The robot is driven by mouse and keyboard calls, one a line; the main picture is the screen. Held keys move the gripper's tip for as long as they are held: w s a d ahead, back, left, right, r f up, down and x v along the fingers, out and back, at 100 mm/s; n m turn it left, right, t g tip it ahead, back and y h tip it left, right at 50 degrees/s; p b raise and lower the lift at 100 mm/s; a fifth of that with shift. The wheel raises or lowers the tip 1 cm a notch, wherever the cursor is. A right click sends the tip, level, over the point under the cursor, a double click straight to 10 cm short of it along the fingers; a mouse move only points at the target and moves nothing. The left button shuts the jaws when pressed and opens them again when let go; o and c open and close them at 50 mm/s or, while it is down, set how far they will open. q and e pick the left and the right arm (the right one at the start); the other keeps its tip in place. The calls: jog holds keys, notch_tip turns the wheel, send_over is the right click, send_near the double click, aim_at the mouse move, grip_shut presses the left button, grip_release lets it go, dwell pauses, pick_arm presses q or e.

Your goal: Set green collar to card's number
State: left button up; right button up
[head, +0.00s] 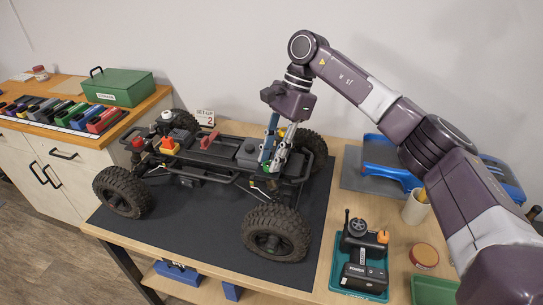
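The RC crawler (198,158) stands on a dark mat on the workbench. A small white card (205,117) stands behind it and shows a large "2". My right gripper (272,167) points down at the rear right of the crawler, beside the near right wheel (275,233). Its fingers reach to the chassis there, and I cannot tell whether they grip anything. A small green spot (265,167) shows by the fingertips. It may be the green collar, but it is too small and too covered to be sure. My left gripper is not in view.
A teal tray (338,284) with a black controller lies at the front right. A blue tool tray (383,158), a cup (416,207) and a round tin (425,256) are on the right. A green box (118,87) sits on the left cabinet. The mat's front is clear.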

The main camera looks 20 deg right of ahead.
jog(key=o, duration=0.3)
jog(key=v, duration=1.2)
